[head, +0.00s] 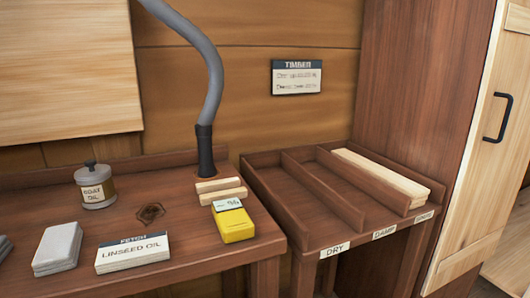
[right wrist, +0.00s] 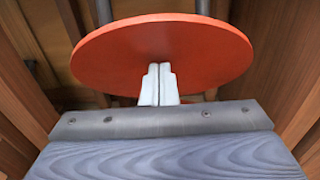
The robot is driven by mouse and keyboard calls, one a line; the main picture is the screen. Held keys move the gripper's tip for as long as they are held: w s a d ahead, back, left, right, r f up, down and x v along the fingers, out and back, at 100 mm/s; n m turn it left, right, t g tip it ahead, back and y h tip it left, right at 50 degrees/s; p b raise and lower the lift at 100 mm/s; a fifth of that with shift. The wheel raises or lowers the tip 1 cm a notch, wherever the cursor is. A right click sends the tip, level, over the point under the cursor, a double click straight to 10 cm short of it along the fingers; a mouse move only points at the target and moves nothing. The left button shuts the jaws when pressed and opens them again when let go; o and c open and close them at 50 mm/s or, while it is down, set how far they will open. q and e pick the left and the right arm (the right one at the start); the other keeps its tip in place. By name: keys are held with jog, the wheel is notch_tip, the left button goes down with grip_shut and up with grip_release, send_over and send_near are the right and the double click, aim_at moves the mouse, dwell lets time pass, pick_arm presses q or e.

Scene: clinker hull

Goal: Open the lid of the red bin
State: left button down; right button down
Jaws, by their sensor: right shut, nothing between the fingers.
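In the right wrist view a round, flat orange-red disc (right wrist: 215,52) fills the upper middle. It looks like the lid of the red bin, but the bin's body cannot be made out. My right gripper (right wrist: 158,72) has its two pale fingers together with nothing between them. The fingertips overlap the near part of the disc in the picture; I cannot tell whether they touch it. The head view shows neither the red bin nor either gripper.
Wooden planks flank the disc in the right wrist view. In the head view a workbench (head: 185,258) holds an oil tin (head: 96,192), a linseed oil sign (head: 132,253) and a yellow device (head: 235,226). A divided timber rack (head: 305,232) stands right of it.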

jog(key=shift+w+a+r+p, duration=0.25)
jog(key=shift+w+r, duration=0.15)
jog(key=shift+w, duration=0.15)
jog(key=shift+w+a+r+p, duration=0.2)
jog(key=shift+w+r, duration=0.15)
jog(key=shift+w, duration=0.15)
jog(key=shift+w+a+r+p, duration=0.25)
jog(key=shift+w+r+p, duration=0.15)
jog(key=shift+w, duration=0.1)
jog(key=shift+w+a+r+p, duration=0.2)
jog(key=shift+w+r+p, duration=0.15)
jog(key=shift+w, duration=0.3)
jog(key=shift+a, duration=0.1)
jog(key=shift+w+a+r, duration=0.2)
jog(key=shift+w+r, duration=0.05)
jog(key=shift+w, duration=0.3)
jog(key=shift+w+a+r, duration=0.15)
jog(key=shift+w+r, duration=0.1)
jog(key=shift+w, duration=0.25)
jog(key=shift+w+a, duration=0.1)
jog(key=shift+w, duration=0.1)
